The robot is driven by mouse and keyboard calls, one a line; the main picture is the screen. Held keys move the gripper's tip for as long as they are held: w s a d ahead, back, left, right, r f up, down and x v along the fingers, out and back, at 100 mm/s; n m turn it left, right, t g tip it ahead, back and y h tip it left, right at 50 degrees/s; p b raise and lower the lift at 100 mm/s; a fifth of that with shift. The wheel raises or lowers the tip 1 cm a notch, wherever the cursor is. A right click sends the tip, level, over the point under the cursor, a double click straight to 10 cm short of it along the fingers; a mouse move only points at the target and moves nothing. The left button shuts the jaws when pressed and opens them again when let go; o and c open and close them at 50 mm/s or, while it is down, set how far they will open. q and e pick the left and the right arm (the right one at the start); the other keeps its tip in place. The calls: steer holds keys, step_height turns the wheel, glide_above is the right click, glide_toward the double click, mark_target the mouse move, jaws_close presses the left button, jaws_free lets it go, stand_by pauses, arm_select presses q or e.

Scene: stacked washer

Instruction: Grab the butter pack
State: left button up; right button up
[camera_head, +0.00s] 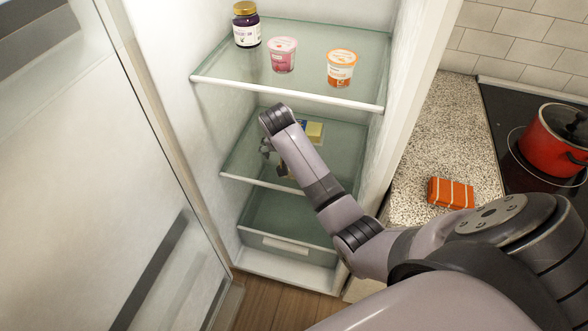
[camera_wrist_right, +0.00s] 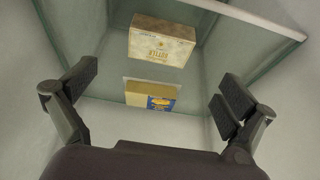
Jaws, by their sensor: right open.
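A yellow pack with a blue end (camera_head: 315,131) lies on the fridge's middle glass shelf, partly behind my right arm in the head view. My left gripper is out of view.
The upper shelf (camera_head: 250,88) holds a dark jar (camera_head: 246,28), a pink cup (camera_head: 283,55) and an orange cup (camera_head: 341,68). A drawer (camera_head: 285,228) sits below. The open door (camera_head: 100,180) stands left. An orange pack (camera_head: 450,193) and red pot (camera_head: 555,140) are right.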

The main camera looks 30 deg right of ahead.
steer(key=x, duration=0.6)
steer(key=shift+w+f, duration=0.1)
steer(key=shift+w+d+b+x, duration=0.15)
steer(key=shift+b+x, duration=0.1)
steer(key=shift+x, duration=1.1)
steer(key=shift+w+d+b+x, duration=0.1)
steer(key=shift+b+x, duration=0.15)
steer(key=shift+x, duration=1.05)
steer(key=shift+r, duration=0.25)
steer(key=c, duration=1.3)
